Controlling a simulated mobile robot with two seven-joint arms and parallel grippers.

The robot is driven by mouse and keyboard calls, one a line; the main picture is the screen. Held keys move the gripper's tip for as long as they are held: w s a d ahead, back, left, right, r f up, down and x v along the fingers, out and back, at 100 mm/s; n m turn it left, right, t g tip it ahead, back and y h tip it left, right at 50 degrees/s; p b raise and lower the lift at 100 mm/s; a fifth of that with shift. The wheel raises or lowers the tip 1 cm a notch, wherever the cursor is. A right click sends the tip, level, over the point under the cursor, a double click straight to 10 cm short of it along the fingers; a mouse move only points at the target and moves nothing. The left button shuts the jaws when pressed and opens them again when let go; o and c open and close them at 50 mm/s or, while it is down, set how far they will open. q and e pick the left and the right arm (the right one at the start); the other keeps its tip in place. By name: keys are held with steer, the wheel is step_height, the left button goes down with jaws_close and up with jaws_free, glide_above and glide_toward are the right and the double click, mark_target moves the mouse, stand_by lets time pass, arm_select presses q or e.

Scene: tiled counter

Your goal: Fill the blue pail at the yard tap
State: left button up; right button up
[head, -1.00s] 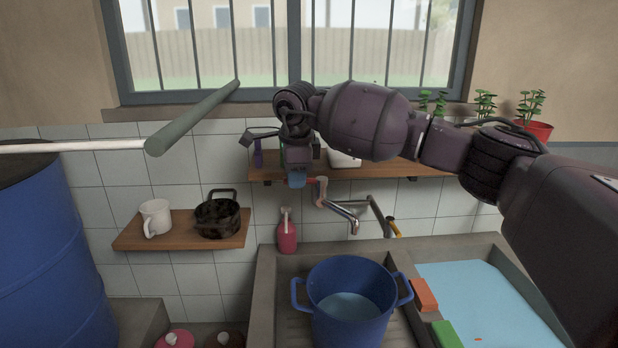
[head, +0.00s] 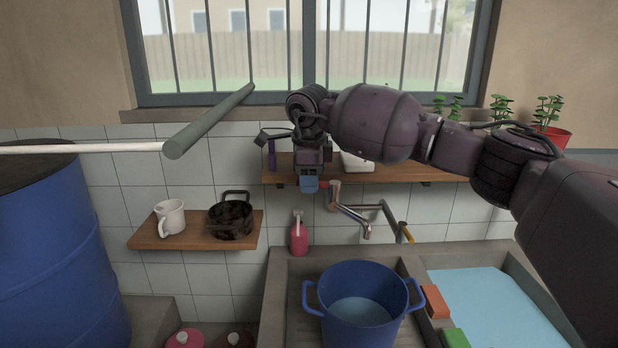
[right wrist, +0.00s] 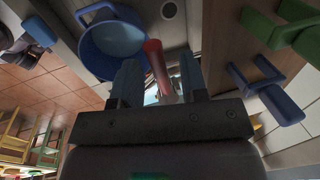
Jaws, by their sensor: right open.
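The blue pail (head: 362,337) stands upright in the sink basin with some water in the bottom. It also shows in the right wrist view (right wrist: 92,62). The metal tap (head: 350,213) has its spout end above the pail's back edge; I cannot tell whether water runs. My right gripper (head: 309,186) is open, blue fingertips downward, just left of the tap. My left gripper is out of view.
A shelf (head: 146,241) holds a white mug (head: 171,217) and a dark pot (head: 230,216). A pink bottle (head: 298,237) stands behind the sink. A water-filled basin (head: 495,305) lies right of the pail. A blue barrel (head: 60,255) stands left.

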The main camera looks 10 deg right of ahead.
step_height(320, 180, up, 11)
steer(key=s, duration=0.2)
steer(key=shift+a+f, duration=0.2)
steer(key=shift+a, duration=0.05)
stand_by(0.3)
